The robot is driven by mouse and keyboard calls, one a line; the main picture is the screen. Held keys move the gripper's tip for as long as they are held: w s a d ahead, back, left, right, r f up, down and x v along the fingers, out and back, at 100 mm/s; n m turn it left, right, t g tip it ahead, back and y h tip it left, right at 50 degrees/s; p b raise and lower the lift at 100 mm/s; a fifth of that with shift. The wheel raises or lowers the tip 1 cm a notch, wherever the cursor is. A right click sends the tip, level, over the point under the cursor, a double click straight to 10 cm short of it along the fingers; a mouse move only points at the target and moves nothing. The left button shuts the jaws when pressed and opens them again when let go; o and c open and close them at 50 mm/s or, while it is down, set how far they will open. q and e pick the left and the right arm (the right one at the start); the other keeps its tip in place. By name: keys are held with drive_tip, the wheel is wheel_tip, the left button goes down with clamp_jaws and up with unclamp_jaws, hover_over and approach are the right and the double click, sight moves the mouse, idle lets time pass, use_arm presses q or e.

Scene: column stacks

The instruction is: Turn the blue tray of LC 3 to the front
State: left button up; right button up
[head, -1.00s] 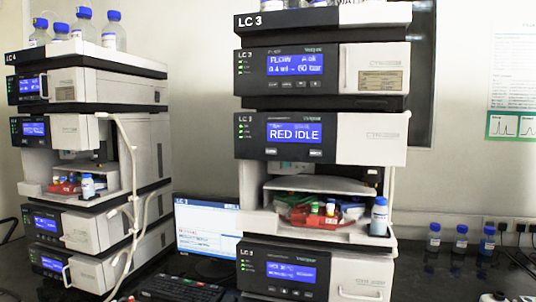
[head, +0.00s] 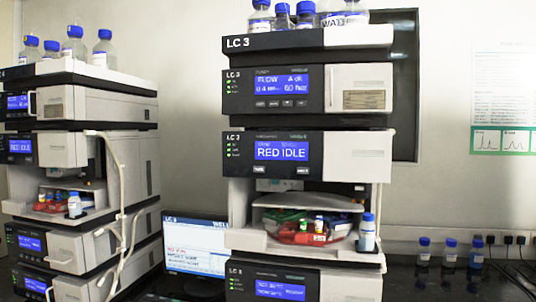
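The LC 3 stack (head: 290,40) stands right of centre in the head view. Its middle module (head: 350,155) reads RED IDLE above an open bay. In the bay, a tray carousel (head: 288,238) shows a red section at the front with small capped vials on it. A green part (head: 288,217) shows at its left back and another at the right. I cannot make out a blue tray there; the back of the carousel is hidden under the pale cover. A blue-capped bottle (head: 367,234) stands at the bay's right front. Neither gripper is in view.
Another LC stack (head: 80,105) stands at the left, with its own open bay and a looping white tube in front. A monitor (head: 193,246) stands between the stacks. Several small blue-capped bottles (head: 449,252) stand on the dark bench at the right. Glass bottles (head: 305,14) top LC 3.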

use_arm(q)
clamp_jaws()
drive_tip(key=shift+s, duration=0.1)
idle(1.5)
